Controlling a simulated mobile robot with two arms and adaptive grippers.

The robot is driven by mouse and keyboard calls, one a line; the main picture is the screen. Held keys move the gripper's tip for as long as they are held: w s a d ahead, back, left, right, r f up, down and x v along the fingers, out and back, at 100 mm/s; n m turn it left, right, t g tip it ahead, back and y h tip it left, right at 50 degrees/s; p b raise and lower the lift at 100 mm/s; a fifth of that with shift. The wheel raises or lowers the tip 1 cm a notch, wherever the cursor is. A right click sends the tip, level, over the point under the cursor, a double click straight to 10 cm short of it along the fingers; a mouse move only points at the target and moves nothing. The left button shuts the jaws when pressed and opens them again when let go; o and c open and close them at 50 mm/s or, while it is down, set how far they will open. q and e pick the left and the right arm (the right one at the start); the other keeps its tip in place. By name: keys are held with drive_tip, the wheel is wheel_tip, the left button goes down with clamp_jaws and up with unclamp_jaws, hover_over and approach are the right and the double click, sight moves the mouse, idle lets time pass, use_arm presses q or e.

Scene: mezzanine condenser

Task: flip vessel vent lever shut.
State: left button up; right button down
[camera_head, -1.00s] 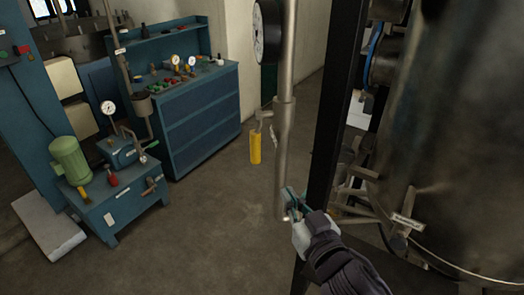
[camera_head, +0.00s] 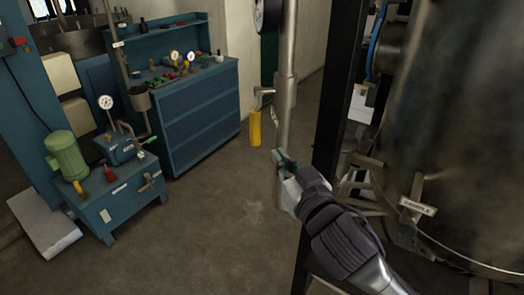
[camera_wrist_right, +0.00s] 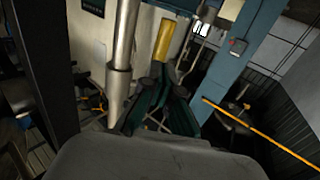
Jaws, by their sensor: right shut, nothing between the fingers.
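A yellow lever handle (camera_head: 255,128) hangs straight down from a small valve on the left side of a vertical metal pipe (camera_head: 286,95). It looks like the vent lever; I can read no label on it. My right gripper (camera_head: 279,158) is shut and empty, in front of the pipe, a little below and right of the lever's lower end. In the right wrist view the yellow lever (camera_wrist_right: 171,38) shows beyond the dark green fingers (camera_wrist_right: 165,88), with a gap that I cannot judge. The gripper hides part of the lower pipe. My left gripper is not in view.
A large metal vessel (camera_head: 455,130) and a dark upright post (camera_head: 337,90) stand right of the pipe. A round gauge (camera_head: 266,14) is above the lever. A blue cabinet (camera_head: 200,110) and a pump bench (camera_head: 125,205) stand farther left. The floor between is clear.

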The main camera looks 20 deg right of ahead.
sight(258, 131)
drive_tip(key=w, duration=0.2)
drive_tip(key=w+b, duration=0.1)
drive_tip(key=w, duration=0.5)
drive_tip(key=shift+a+r, duration=0.15)
drive_tip(key=shift+a, duration=0.2)
drive_tip(key=shift+w+a, duration=0.1)
drive_tip(key=shift+w, duration=0.65)
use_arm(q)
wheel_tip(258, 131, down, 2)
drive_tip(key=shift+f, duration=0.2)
use_arm(e)
drive_tip(key=shift+f, duration=0.2)
